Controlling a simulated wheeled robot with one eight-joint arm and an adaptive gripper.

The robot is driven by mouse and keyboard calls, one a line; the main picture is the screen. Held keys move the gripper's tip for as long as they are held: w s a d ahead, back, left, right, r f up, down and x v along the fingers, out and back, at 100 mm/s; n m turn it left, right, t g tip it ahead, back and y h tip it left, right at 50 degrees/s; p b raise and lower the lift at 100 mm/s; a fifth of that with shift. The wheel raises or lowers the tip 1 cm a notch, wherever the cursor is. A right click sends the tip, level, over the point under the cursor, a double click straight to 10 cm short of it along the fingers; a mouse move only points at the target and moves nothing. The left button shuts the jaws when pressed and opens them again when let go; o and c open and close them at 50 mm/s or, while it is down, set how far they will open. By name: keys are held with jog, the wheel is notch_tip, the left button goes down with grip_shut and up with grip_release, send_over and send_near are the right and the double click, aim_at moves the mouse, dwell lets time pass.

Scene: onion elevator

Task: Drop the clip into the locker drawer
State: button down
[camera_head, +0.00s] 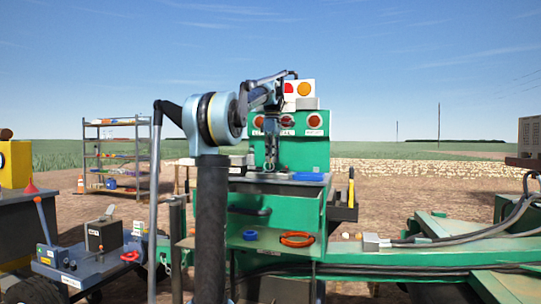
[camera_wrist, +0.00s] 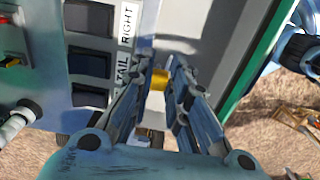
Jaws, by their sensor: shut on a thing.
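My gripper (camera_wrist: 158,84) is shut on a small yellow piece, which looks like the clip (camera_wrist: 160,77), at its fingertips in the wrist view. In the head view my gripper (camera_head: 269,166) hangs downward in front of the green cabinet (camera_head: 313,154), above its grey top; the clip is too small to make out there. A green drawer-like front (camera_head: 292,207) is below my gripper; I cannot tell for certain that it is the locker drawer, or how far it is open.
A blue ring (camera_head: 250,235) and an orange ring (camera_head: 297,240) lie on a lower green ledge. A blue item (camera_head: 308,176) lies on the cabinet top. Dark switches (camera_wrist: 90,57) labelled TAIL and RIGHT are left of my fingers in the wrist view. A shelf rack (camera_head: 117,155) stands behind, left.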

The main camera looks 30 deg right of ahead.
jog(key=shift+f, duration=2.05)
jog(key=c, duration=1.5)
grip_release()
jog(key=shift+o, duration=0.2)
jog(key=shift+r, duration=0.1)
notch_tip(320, 180, up, 12)
jog(key=shift+w+f, duration=0.1)
